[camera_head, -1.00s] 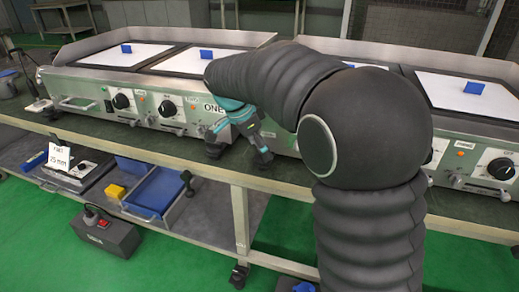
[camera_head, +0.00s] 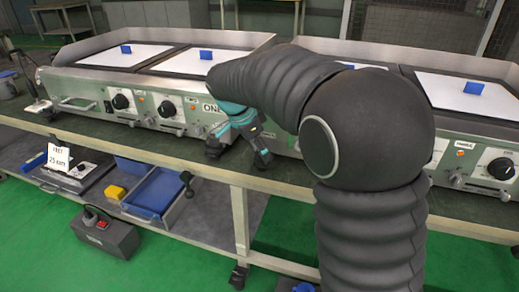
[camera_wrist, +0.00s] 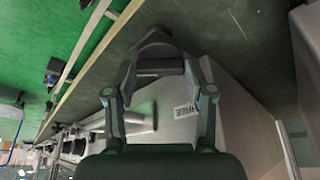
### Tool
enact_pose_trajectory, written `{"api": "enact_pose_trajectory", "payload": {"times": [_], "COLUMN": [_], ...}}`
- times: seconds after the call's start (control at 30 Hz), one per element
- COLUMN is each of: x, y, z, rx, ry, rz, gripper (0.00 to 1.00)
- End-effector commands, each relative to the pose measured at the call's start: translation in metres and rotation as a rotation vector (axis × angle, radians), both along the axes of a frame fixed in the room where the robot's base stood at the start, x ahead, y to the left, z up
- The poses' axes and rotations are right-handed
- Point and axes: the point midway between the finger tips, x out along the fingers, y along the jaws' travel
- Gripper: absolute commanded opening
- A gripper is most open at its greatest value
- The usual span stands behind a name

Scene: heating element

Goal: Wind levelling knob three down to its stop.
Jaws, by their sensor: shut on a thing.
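My gripper (camera_head: 238,146) is low in front of the left griddle unit (camera_head: 140,92), at its right front corner above the bench edge. In the wrist view its two fingers (camera_wrist: 158,48) close around a dark piece at the fingertips, which I take to be levelling knob three. The knob's outline cannot be told apart from the dark fingertips, and the head view hides it behind the gripper. A label ending in "REE" (camera_wrist: 186,110) shows on the pale metal between the fingers. I cannot see how far the knob is wound.
The bench top (camera_head: 90,128) is clear along its front edge. A second griddle unit (camera_head: 470,120) stands to the right. Below are a blue tray (camera_head: 154,192), a yellow block (camera_head: 115,192), a card reading 25 mm (camera_head: 59,157) and a dark box (camera_head: 105,236).

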Motion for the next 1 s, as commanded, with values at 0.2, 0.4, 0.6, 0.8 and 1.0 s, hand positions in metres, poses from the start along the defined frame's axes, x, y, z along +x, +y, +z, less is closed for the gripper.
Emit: {"api": "enact_pose_trajectory", "payload": {"times": [0.2,0.4,0.6,0.8,1.0], "x": [-0.0002,-0.0014,-0.0023,-0.0026,-0.003], "y": [0.0002,-0.001,-0.0019,-0.0031,-0.0037], "z": [-0.0017,-0.0017,-0.001,0.0,0.0005], "rx": [0.004,0.003,0.004,0.003,0.003], "ry": [-0.006,-0.007,-0.007,-0.007,-0.007], "rz": [0.11,0.272,0.441,0.584,0.685], "gripper": [0.19,0.19,0.19,0.19,0.19]}}
